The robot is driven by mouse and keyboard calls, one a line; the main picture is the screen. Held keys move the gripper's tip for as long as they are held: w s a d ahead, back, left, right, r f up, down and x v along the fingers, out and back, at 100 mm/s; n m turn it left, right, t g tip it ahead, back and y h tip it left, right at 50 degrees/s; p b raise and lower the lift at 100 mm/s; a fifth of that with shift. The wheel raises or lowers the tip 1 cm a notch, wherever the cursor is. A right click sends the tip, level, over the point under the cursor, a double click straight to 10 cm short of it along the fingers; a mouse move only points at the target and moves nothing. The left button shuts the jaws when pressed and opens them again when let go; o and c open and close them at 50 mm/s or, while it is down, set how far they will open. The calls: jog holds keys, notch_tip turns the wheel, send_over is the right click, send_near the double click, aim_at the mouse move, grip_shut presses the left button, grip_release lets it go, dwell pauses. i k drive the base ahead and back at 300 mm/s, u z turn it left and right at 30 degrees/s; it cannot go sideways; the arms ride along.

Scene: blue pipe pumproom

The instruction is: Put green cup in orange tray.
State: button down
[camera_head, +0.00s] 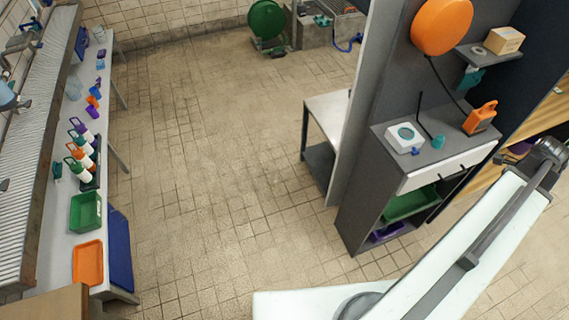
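The orange tray (88,264) lies flat at the near end of the long bench on the left, and it looks empty. A small teal-green, cup-like thing (438,142) stands on top of the grey cabinet at the right. It is the nearest match to a green cup, but it is too small to be sure. My gripper cannot be made out. Pale and dark parts, apparently mine, fill the lower right.
A green tray (86,212) lies just behind the orange tray. Several bottles with coloured tops stand farther along the bench (58,240). The cabinet (366,190) also bears a white box (404,138) and an orange device (480,118). The tiled floor (220,170) between is clear.

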aim_at(90, 266)
jog(key=u, duration=1.25)
jog(key=i, duration=3.7)
jog(key=z, duration=5.15)
